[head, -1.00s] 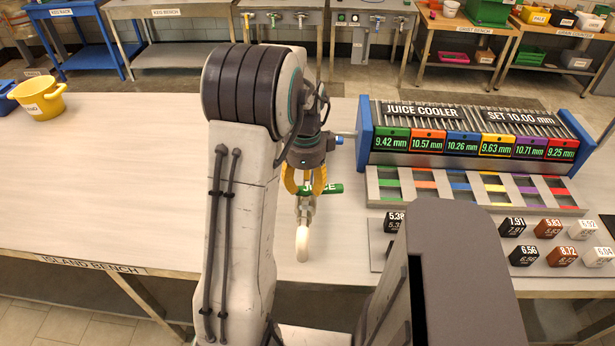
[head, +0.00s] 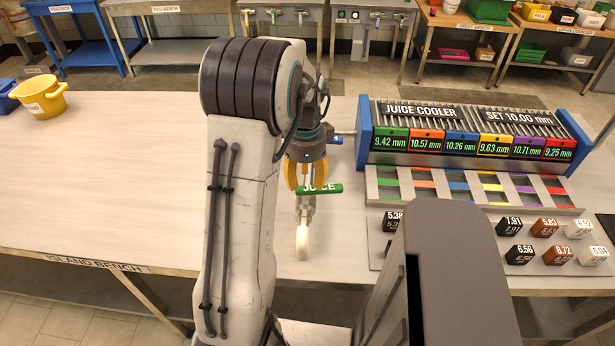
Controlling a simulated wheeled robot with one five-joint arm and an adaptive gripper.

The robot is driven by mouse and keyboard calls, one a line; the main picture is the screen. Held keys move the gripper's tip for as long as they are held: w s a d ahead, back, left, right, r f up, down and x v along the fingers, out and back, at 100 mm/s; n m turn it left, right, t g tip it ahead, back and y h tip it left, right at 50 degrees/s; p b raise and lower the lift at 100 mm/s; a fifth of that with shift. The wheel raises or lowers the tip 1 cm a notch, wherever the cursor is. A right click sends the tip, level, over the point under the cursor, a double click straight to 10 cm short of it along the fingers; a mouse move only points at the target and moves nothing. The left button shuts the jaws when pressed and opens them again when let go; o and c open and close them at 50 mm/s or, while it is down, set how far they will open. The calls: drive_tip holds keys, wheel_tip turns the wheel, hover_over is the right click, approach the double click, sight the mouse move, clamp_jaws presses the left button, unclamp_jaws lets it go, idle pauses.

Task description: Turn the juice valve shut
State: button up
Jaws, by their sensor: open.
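The juice valve has a green handle (head: 322,189) marked JUICE, seen in the head view left of the cooler. The handle lies sideways, across the line of the metal valve body (head: 305,208) and its pale spout (head: 302,240). My gripper (head: 306,181) has yellow fingers and is open just behind the handle in the picture. The handle's lettering is in plain sight, with no finger over it. I cannot tell whether a finger touches the handle.
The juice cooler (head: 470,112) with its several coloured readouts stands close on the right. Several small numbered blocks (head: 520,254) sit on a plate in front of it. A yellow pot (head: 42,100) stands far left. The island bench (head: 110,180) is bare between.

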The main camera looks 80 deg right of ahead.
drive_tip(key=shift+f, duration=0.15)
drive_tip(key=shift+f+b, duration=0.95)
drive_tip(key=shift+f, duration=0.05)
drive_tip(key=shift+a, duration=0.1)
drive_tip(key=c, duration=0.5)
clamp_jaws()
drive_tip(key=shift+c, duration=1.5)
unclamp_jaws()
drive_tip(key=o, duration=0.8)
